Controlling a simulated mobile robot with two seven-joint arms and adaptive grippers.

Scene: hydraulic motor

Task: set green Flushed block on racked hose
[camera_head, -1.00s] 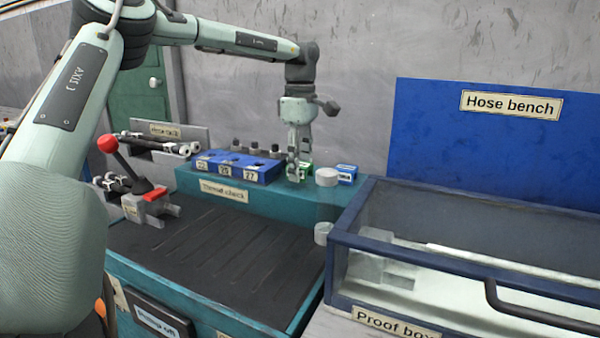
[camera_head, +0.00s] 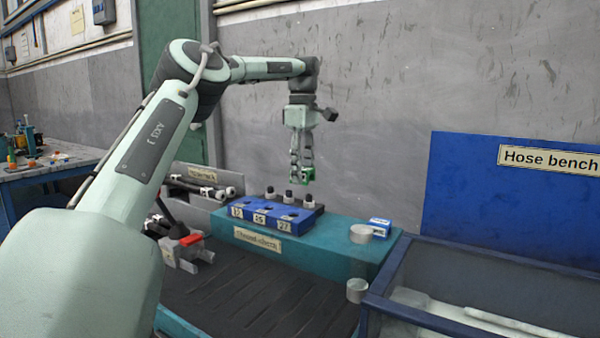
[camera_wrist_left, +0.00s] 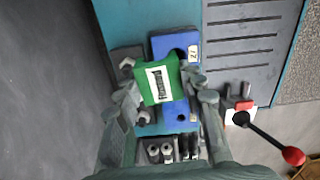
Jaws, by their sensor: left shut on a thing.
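The green block (camera_head: 304,174) is between the fingers of my left gripper (camera_head: 301,170), held in the air above the blue thread check block. In the left wrist view the green block (camera_wrist_left: 160,81) shows its white Flushed label facing the camera, with the fingers of my left gripper (camera_wrist_left: 162,88) shut on its two sides. Several dark hoses with metal ends (camera_head: 205,182) lie at the hose rack (camera_head: 196,200), left of and below the gripper. In the wrist view, metal hose ends (camera_wrist_left: 167,150) show at the bottom. My right gripper is not in view.
The blue thread check block (camera_head: 277,215) with gauges stands on the teal ledge (camera_head: 330,255). A blue block (camera_head: 380,226) and a grey cylinder (camera_head: 361,234) sit to its right. The proof box (camera_head: 400,270) is at lower right.

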